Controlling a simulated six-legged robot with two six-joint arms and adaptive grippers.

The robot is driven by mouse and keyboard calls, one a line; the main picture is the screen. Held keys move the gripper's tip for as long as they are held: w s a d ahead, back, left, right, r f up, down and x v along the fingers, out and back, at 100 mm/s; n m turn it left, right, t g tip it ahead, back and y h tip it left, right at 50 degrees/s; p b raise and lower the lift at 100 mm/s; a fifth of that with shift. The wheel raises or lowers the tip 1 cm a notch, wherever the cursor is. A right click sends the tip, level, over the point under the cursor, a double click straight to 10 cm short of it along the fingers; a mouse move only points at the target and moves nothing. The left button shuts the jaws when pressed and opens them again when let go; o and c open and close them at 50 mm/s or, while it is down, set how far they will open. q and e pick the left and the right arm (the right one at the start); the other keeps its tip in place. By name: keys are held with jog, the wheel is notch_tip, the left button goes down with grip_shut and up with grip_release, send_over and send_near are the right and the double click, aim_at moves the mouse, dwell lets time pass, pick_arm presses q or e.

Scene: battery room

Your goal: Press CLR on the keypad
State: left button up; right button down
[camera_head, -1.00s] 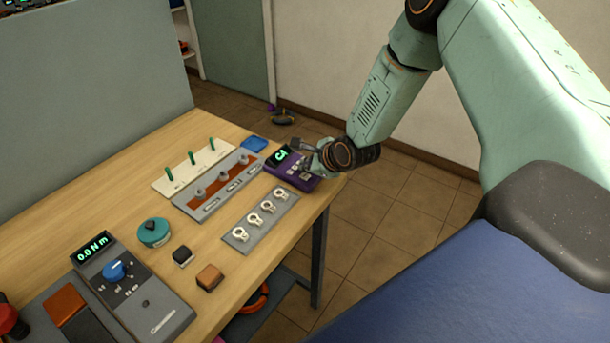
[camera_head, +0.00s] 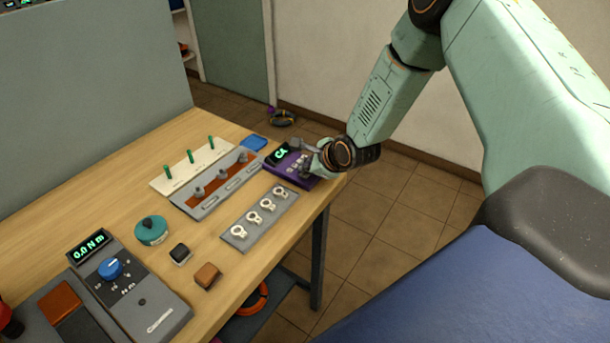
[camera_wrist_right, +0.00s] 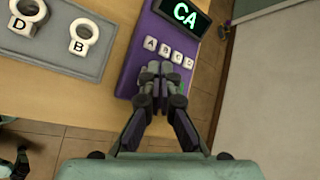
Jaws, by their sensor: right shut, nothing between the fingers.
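The purple keypad (camera_head: 292,173) lies at the table's far right corner; it also shows in the wrist view (camera_wrist_right: 136,52). Its display (camera_wrist_right: 185,15) reads CA in green. Below the display is a row of white keys (camera_wrist_right: 164,49), among them A, B and C. My right gripper (camera_wrist_right: 160,70) is shut and empty, with its fingertips over the keys just below that row. It hides the lower keys, and I cannot make out a CLR label. A sliver of green shows beside the fingers. I cannot tell whether the fingertips touch a key. My left gripper is out of view.
A grey plate with white lettered rings (camera_head: 260,218) lies close beside the keypad. A grey tray (camera_head: 212,192), a white board with green pegs (camera_head: 180,172) and a blue item (camera_head: 254,143) are nearby. A meter box (camera_head: 130,285) stands at the near left.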

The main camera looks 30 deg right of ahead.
dwell(0.5)
jog(key=shift+f, duration=0.2)
jog(key=shift+f+b, duration=0.15)
jog(key=shift+b, duration=0.35)
dwell(0.4)
jog(key=shift+s+r+p, duration=0.15)
jog(key=shift+r+p, duration=0.4)
jog(key=shift+r, duration=0.35)
